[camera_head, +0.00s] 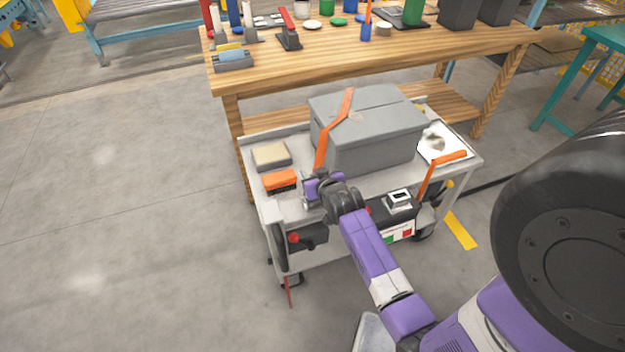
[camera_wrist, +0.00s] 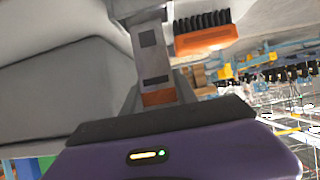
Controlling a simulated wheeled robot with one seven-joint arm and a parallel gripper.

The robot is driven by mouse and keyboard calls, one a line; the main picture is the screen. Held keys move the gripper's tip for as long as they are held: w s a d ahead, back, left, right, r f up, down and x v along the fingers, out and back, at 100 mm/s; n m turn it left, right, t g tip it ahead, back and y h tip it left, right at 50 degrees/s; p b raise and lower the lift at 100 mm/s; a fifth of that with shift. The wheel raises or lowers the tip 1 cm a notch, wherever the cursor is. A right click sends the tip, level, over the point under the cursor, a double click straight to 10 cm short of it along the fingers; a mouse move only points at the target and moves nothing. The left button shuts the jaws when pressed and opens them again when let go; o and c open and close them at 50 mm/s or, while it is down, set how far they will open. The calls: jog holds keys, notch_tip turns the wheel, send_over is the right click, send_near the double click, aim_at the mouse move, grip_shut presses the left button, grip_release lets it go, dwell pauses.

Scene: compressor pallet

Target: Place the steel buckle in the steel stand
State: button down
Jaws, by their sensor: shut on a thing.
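My gripper (camera_head: 312,190) is shut at the cart's front-left, beside the grey box. An orange strap (camera_head: 321,152) runs from the box lid down to it. The steel buckle is gripped at the strap's lower end, mostly hidden by my jaws in the head view. In the wrist view a pale metal piece (camera_wrist: 150,50) with dark patches rises from my gripper, with orange below it; I cannot tell buckle from finger there. A small pale, dark-topped block (camera_head: 398,200) stands on the cart's front right; I cannot tell if it is the steel stand.
The lidded grey box (camera_head: 375,145) fills much of the cart (camera_head: 262,206). An orange brush (camera_head: 280,180) and a beige block (camera_head: 270,156) lie left of it. Another orange strap piece (camera_head: 448,159) hangs at the right. A cluttered wooden workbench (camera_head: 300,72) stands behind.

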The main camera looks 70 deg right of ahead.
jog(key=shift+f, duration=1.3)
jog(key=shift+f, duration=0.2)
jog(key=c, duration=1)
grip_release()
jog(key=shift+o, duration=0.2)
